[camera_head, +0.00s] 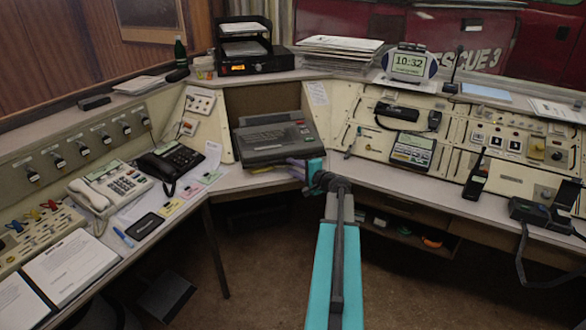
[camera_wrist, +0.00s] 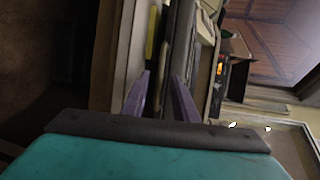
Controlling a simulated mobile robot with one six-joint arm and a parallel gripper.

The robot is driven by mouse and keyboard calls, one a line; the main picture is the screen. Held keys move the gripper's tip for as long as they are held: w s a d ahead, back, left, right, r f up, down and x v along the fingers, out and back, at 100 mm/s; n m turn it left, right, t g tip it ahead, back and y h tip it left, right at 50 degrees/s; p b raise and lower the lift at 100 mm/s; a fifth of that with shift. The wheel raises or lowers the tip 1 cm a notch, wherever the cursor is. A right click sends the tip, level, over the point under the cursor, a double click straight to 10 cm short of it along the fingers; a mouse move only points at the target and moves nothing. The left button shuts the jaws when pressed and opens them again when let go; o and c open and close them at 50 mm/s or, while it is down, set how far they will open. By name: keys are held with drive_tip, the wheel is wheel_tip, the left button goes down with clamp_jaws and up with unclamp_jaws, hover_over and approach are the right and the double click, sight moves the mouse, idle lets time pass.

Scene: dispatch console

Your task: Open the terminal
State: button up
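The terminal (camera_head: 270,138) is a dark grey console unit with a ribbed top, set in the corner of the desk between the two slanted panels; its lid looks down. In the wrist view its dark edge (camera_wrist: 181,50) runs up the picture, just beyond my fingers. My gripper (camera_head: 296,168) is at the terminal's front right edge, low near the desk rim, partly hidden by my teal arm. In the wrist view my gripper (camera_wrist: 160,82) shows two purple fingers spread apart, with a gap between them. Whether a finger touches the terminal I cannot tell.
A black telephone (camera_head: 170,162) and a cream telephone (camera_head: 110,188) stand on the left desk. A radio (camera_head: 250,64) stands behind the terminal. A clock display (camera_head: 408,64) and a handheld radio (camera_head: 476,177) are to the right.

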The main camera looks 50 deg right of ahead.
drive_tip(key=b+v, duration=0.1)
drive_tip(key=v, duration=1.2)
drive_tip(key=shift+s, duration=0.3)
drive_tip(key=shift+a, duration=0.1)
